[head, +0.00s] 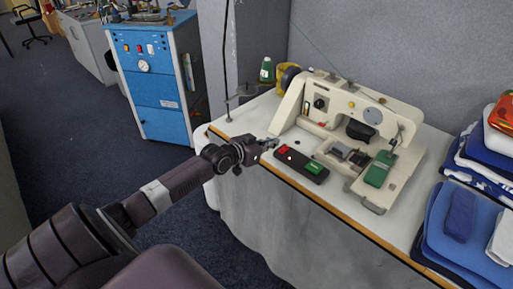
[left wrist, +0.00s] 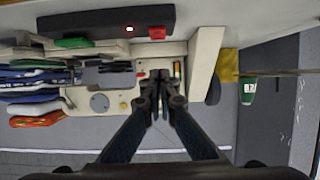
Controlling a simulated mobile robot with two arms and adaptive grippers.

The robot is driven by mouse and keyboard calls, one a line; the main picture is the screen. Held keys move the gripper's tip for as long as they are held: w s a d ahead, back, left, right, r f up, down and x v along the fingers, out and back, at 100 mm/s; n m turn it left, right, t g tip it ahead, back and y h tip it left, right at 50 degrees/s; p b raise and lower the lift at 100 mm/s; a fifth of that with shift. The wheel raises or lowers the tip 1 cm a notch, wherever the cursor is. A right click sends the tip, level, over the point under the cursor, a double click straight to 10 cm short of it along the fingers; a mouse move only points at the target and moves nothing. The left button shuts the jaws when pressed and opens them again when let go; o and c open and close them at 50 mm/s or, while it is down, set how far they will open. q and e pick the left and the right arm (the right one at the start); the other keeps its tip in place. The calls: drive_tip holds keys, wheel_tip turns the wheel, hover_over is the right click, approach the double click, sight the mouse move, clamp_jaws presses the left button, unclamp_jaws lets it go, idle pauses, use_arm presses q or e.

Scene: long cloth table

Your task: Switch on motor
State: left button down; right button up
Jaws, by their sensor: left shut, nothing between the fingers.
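A black switch box (head: 311,172) with a red button (head: 283,150) and a green button (head: 313,167) lies on the table's front edge, before a cream sewing machine (head: 312,105). A small light shows between the buttons. My left gripper (head: 269,143) is shut and empty, just left of the box's red end. In the left wrist view the shut fingertips (left wrist: 155,76) are in front of the machine (left wrist: 110,104). The box (left wrist: 105,24) is at the top there, with its red button (left wrist: 157,32) above the fingertips and its green button (left wrist: 73,43) farther left. My right gripper is not in view.
Folded blue and white cloths (head: 470,235) are stacked at the table's right. A green thread cone (head: 266,70) and a yellow container (head: 287,78) stand behind the machine. A thin stand rises at the table's left corner. A blue cabinet (head: 160,90) stands beyond open floor.

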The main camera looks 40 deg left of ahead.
use_arm(q)
drive_tip(key=s, duration=0.7)
drive_tip(key=shift+s+a+r, duration=0.25)
drive_tip(key=shift+r, duration=0.15)
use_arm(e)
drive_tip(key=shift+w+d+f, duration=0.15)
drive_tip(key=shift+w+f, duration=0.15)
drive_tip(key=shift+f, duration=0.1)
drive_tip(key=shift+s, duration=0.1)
